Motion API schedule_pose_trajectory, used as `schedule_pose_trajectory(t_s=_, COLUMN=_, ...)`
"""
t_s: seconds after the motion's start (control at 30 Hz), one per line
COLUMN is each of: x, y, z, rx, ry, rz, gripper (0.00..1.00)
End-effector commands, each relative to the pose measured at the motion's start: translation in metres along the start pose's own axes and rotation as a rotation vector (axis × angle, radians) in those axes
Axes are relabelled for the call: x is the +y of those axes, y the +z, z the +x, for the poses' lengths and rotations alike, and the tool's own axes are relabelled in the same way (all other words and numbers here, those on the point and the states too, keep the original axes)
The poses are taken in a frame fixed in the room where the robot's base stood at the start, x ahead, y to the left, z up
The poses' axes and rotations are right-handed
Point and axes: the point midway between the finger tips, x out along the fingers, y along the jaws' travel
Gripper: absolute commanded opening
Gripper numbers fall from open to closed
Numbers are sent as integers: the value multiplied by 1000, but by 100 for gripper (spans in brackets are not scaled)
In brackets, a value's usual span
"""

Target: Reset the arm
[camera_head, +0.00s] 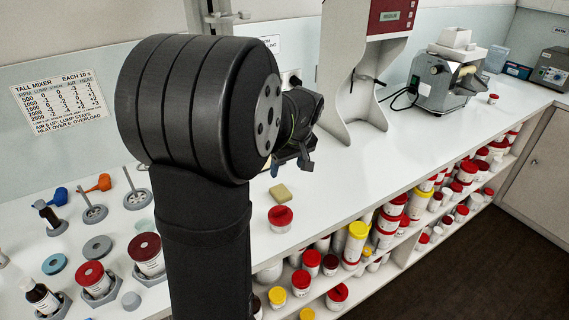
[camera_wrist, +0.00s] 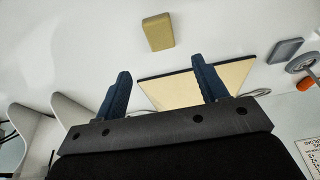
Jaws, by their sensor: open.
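My gripper (camera_head: 300,162) hangs above the white counter in the head view, partly hidden behind my own arm's thick black joint. In the wrist view its two blue fingers (camera_wrist: 161,66) stand wide apart with nothing held between them. A tan block (camera_head: 281,194) lies on the counter just below and left of the gripper in the head view. In the wrist view the block (camera_wrist: 158,31) lies beyond the fingertips, apart from them.
A red-lidded jar (camera_head: 280,218) stands near the counter's front edge. A red-panelled stand (camera_head: 345,75) and a grey mill (camera_head: 445,80) stand at the back. Lidded jars, including a dark-red-lidded one (camera_head: 147,255), crowd the left. The counter right of the gripper is mostly clear.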

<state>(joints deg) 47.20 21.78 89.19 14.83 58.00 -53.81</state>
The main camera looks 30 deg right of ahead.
Motion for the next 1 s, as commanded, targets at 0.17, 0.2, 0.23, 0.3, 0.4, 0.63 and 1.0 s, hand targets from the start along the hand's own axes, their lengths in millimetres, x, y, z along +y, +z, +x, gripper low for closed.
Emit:
schedule_pose_trajectory(t_s=0.17, x=0, y=0, z=9, rx=-1, ry=-1, rz=0, gripper=66)
schedule_pose_trajectory(t_s=0.2, x=0, y=0, z=14, rx=-1, ry=-2, rz=0, gripper=66)
schedule_pose_trajectory(t_s=0.23, x=0, y=0, z=18, rx=-2, ry=-3, rz=0, gripper=66)
schedule_pose_trajectory(t_s=0.3, x=-1, y=0, z=30, rx=-2, ry=-3, rz=-1, gripper=66)
schedule_pose_trajectory(t_s=0.4, x=-1, y=0, z=50, rx=-3, ry=-4, rz=-1, gripper=66)
schedule_pose_trajectory(t_s=0.63, x=-1, y=0, z=96, rx=-3, ry=-4, rz=0, gripper=66)
schedule_pose_trajectory(t_s=1.0, x=0, y=-8, z=95, rx=2, ry=2, rz=-2, gripper=66)
